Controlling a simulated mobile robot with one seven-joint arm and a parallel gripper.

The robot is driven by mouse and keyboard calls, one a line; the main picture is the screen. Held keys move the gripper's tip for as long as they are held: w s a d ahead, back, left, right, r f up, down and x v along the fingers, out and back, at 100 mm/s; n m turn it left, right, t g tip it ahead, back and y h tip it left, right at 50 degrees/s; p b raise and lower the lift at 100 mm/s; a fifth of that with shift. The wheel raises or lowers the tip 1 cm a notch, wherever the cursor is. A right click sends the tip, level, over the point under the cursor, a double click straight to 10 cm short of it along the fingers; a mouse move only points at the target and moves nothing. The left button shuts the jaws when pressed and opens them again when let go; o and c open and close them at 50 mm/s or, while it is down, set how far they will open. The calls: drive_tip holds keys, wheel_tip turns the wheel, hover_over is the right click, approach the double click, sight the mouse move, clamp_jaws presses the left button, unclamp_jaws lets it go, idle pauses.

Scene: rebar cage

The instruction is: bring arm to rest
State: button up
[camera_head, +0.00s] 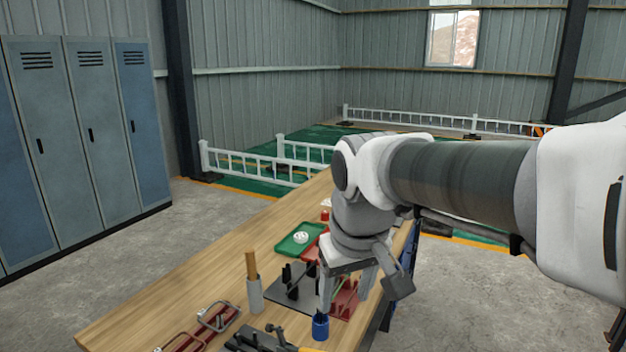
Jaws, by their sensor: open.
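My arm (450,178) reaches in from the right and bends down over the wooden workbench (200,270). My gripper (343,296) points down over the bench's right side, its two fingers apart with nothing visible between them. A blue cup (320,327) stands just below and in front of the left finger; I cannot tell whether they touch. A dark plate with black upright posts (285,290) lies to the left of my gripper. A red part (347,303) shows behind and between the fingers, partly hidden.
A green tray (290,246) with a white item lies farther back. A grey holder (255,295) with a wooden handle stands left. Red handled parts (205,325) and dark tools (255,340) lie in front. Lockers (90,140) stand left; white railings (260,168) stand behind. The bench's left side is clear.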

drive_tip(key=s+d+f+m+t, duration=0.2)
drive_tip(key=s+d+f+m, duration=0.1)
drive_tip(key=s+d, duration=0.6)
drive_tip(key=shift+s+d+f+m+h, duration=0.15)
drive_tip(key=shift+s+m+h, duration=0.2)
drive_tip(key=shift+s, duration=1.15)
idle(0.4)
